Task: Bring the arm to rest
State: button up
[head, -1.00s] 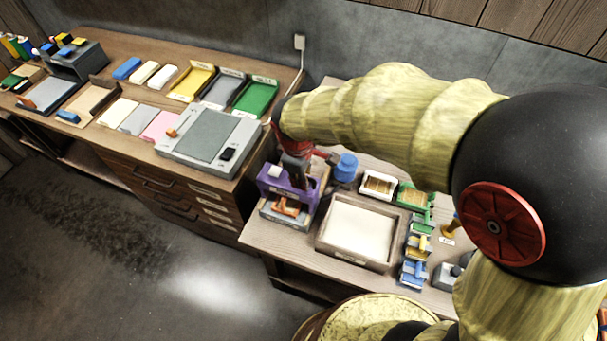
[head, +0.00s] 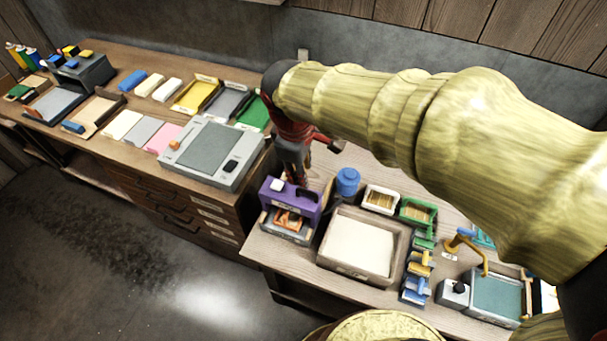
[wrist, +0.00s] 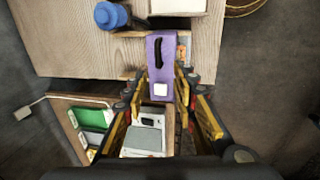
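My gripper (head: 297,178) hangs from my pale wood-patterned arm at the gap between the two benches. In the wrist view my gripper (wrist: 163,108) is open, with its yellow-and-black fingers well apart and nothing held between them.
A blue jar (head: 347,181), a tray with a white sheet (head: 362,247) and small boxes crowd the right bench (head: 270,246). A grey console (head: 210,150) and coloured trays stand on the left bench. The floor in front (head: 150,280) is clear.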

jog(key=shift+r, duration=0.1)
dwell(0.6)
jog(key=s+d+r+m+t, duration=0.1)
jog(key=s+d+r+m, duration=0.1)
jog(key=s+d+m, duration=0.4)
jog(key=s+d+r+m+t, duration=0.2)
jog(key=s+d+m, duration=0.5)
jog(key=d, duration=0.5)
jog(key=shift+s+d+r+m+t+y, duration=0.3)
jog(key=shift+s+d+r+y, duration=0.1)
jog(key=shift+s+r, duration=0.4)
